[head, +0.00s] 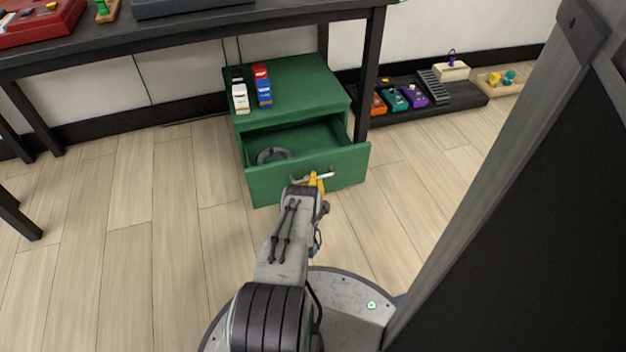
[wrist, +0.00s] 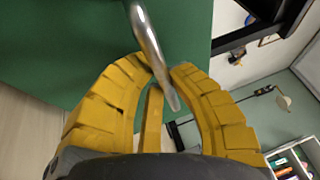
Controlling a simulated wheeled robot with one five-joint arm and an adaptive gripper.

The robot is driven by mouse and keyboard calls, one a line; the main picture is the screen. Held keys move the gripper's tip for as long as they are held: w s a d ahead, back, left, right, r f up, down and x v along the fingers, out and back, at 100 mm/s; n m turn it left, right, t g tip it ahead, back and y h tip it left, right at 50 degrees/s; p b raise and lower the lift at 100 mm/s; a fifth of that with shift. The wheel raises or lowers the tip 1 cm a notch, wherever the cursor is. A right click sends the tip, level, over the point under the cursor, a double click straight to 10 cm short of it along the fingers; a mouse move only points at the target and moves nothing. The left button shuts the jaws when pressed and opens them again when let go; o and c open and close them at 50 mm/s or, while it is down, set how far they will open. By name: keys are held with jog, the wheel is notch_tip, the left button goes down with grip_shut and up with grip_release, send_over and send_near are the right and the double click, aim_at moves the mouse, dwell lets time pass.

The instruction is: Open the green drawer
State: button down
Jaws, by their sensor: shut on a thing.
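The green drawer (head: 308,172) stands pulled out of its green cabinet (head: 300,88), with its inside showing. A dark grey ring-shaped thing (head: 273,155) lies in it. A silver bar handle (head: 328,176) is on the drawer front. My gripper (head: 316,183) is at this handle, and its yellow fingers are shut on it. In the wrist view the handle (wrist: 148,40) runs down between the two yellow fingers (wrist: 165,85), with the green drawer front (wrist: 60,45) behind. The exact contact is partly hidden by the fingers.
Small white, red and blue things (head: 262,85) stand on the cabinet top. A dark table (head: 200,32) stands over the cabinet, its leg (head: 369,75) close to the right. A low dark shelf (head: 470,92) holds coloured boxes. A large dark panel (head: 530,220) fills the right. Floor at left is clear.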

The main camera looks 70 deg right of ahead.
aim_at(312, 156)
jog(key=c, duration=1.1)
grip_release()
jog(key=shift+r, duration=0.1)
jog(key=shift+w+d+r, duration=0.1)
jog(key=shift+r, duration=2.5)
jog(key=shift+w+d+r, duration=0.1)
jog(key=shift+r, duration=2.45)
jog(key=f+y, duration=0.1)
jog(key=f, duration=0.2)
jog(key=f+y, duration=0.1)
jog(key=f, duration=0.2)
jog(key=f+y, duration=0.1)
jog(key=f, duration=0.2)
jog(key=shift+s+a+g+y, duration=0.2)
jog(key=shift+a+g+y, duration=0.15)
jog(key=shift+g+y, duration=0.05)
jog(key=a+p, duration=0.1)
jog(key=a, duration=0.1)
jog(key=s+a+f+p, duration=0.1)
jog(key=a, duration=0.2)
jog(key=s+a+f+p, duration=0.1)
jog(key=a, duration=0.2)
jog(key=shift+s+a, duration=0.15)
jog(key=shift+a, duration=0.1)
